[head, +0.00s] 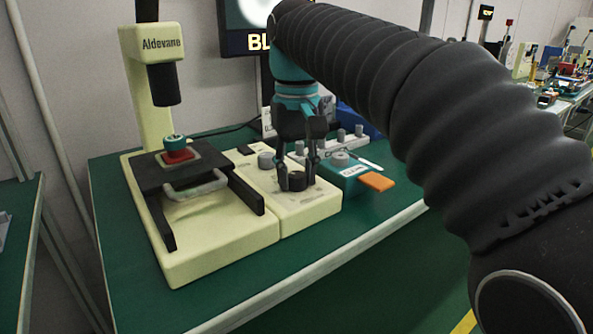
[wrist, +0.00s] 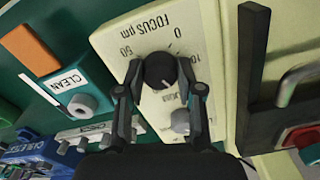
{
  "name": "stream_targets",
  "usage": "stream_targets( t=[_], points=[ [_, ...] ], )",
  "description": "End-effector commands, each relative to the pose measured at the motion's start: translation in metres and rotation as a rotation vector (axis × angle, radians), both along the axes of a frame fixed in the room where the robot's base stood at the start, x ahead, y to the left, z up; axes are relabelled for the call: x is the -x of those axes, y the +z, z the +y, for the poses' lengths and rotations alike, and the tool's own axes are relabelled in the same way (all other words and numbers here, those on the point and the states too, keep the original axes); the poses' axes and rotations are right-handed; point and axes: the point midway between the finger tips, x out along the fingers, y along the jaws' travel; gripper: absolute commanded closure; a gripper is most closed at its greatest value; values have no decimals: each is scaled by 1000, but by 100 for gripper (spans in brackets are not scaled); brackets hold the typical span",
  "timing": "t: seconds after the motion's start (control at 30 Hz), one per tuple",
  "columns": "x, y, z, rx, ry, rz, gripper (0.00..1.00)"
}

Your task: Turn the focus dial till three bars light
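The focus dial (wrist: 160,70) is a round black knob with a white pointer line, on a cream panel (wrist: 120,43) printed "FOCUS µm" with a scale that includes 0 and 50. My gripper (wrist: 160,66) is over it, one finger on each side of the knob. The fingers look slightly apart from the knob, with nothing gripped. The head view also shows my gripper (head: 298,178) straddling the dial (head: 292,182) on the cream control box.
A grey knob (wrist: 181,121) sits close to the dial. A teal "CLEAN" box (head: 345,172) with an orange pad (head: 377,181) stands to the right. The Aldevane stand (head: 152,90) with its black stage is at left. The green bench (head: 135,270) is clear in front.

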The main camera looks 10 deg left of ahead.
Motion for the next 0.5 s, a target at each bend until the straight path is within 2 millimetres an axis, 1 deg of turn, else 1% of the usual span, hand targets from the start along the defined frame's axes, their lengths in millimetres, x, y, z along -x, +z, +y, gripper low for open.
stream_targets(
  t=[0.13, 0.23, 0.5],
  points=[
    [0, 1, 0, 1, -12, 1, 98],
    [0, 4, 0, 2, -66, 3, 98],
    [0, 5, 0, 1, -330, 3, 98]
  ],
)
